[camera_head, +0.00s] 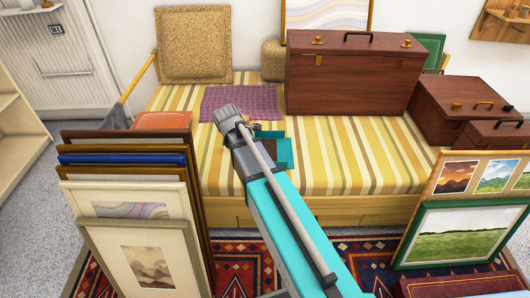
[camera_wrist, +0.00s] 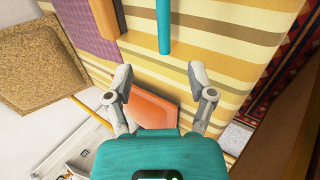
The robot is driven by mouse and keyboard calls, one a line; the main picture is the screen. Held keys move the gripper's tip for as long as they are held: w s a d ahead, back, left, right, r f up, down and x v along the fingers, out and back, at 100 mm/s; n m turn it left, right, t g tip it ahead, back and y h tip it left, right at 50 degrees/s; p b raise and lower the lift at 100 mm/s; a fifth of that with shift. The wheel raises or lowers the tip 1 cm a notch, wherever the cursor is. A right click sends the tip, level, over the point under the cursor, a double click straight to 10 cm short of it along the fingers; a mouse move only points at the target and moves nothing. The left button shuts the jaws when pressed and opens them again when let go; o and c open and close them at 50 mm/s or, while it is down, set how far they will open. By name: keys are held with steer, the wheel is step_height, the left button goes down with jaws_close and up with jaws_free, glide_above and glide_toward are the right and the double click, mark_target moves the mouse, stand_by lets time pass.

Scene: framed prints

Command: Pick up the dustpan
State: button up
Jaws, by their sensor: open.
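An orange, flat, angular thing that looks like the dustpan (camera_wrist: 152,108) lies on the near left end of the striped bed. In the head view the dustpan (camera_head: 161,120) shows just behind a stack of frames, which hides its lower part. My gripper (camera_wrist: 160,80) is open and empty in the wrist view. Its two grey fingers stand apart on either side of the dustpan as seen, and I cannot tell how far above it they are. The teal gripper body covers the dustpan's near end.
Framed pictures (camera_head: 140,235) lean at the front left. A wooden-handled, grey-headed tool (camera_head: 118,116) stands beside the bed's left end. A purple cloth (camera_head: 240,102), a tan cushion (camera_head: 195,45) and a large brown case (camera_head: 348,75) are on the bed (camera_head: 345,170). Teal and brown items lie mid-bed.

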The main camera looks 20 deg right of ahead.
steer(key=shift+w+f, duration=0.1)
steer(key=shift+f, duration=0.05)
steer(key=b+x, duration=0.7)
steer(key=x, duration=0.1)
steer(key=shift+f, duration=0.2)
stand_by(0.4)
stand_by(0.4)
steer(key=b+x, duration=0.3)
steer(key=shift+s+f, duration=0.15)
steer(key=shift+s, duration=0.15)
steer(key=shift+b+x, duration=1)
steer(key=shift+x, duration=0.15)
steer(key=shift+d, duration=0.1)
steer(key=shift+c, duration=0.2)
jaws_close()
